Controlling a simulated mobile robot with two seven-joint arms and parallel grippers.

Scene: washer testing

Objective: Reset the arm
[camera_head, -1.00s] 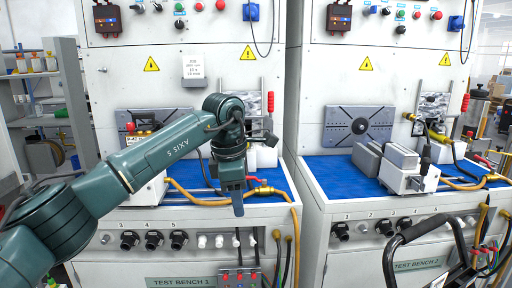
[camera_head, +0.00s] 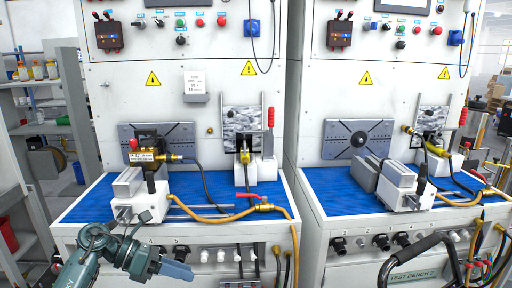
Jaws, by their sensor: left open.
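My left arm comes in at the bottom left, with its wrist folded low in front of test bench 1 (camera_head: 70,238). My left gripper (camera_head: 181,260) is open and empty, its blue-grey fingers pointing right, below the front edge of the bench top. It appears clear of the parts on the bench. The forearm is mostly out of the picture. My right gripper is not in view.
A grey vise (camera_head: 140,203) with a brass-fitted part (camera_head: 150,152) stands on bench 1's blue mat. A red-handled valve (camera_head: 258,200) and hoses lie to its right. Test bench 2 (camera_head: 312,200) holds another vise (camera_head: 400,185). A black handle (camera_head: 425,245) shows at bottom right.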

